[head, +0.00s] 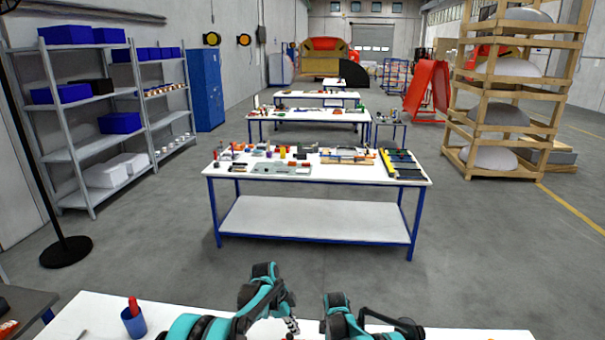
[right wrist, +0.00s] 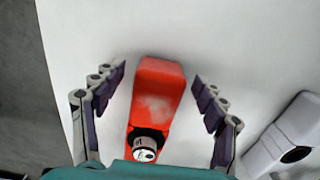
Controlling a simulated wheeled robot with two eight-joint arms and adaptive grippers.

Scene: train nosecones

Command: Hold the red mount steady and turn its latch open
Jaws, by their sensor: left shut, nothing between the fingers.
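The red mount (right wrist: 160,90) lies on a white tabletop in the right wrist view. A black round part with a pale, marked end (right wrist: 147,146) is at its near end; I cannot tell if this is the latch. My right gripper (right wrist: 158,72) is open, with one finger on each side of the mount and a gap on both sides. My left gripper (head: 291,324) is shut and empty, low in the head view over the near table. The red mount cannot be made out in the head view.
The near white table (head: 90,318) holds a blue cup (head: 133,322) with a red item at its left. A white block-like part (right wrist: 287,135) with a dark opening lies right of the right gripper. A second table (head: 330,172) with several parts stands farther off, across open floor.

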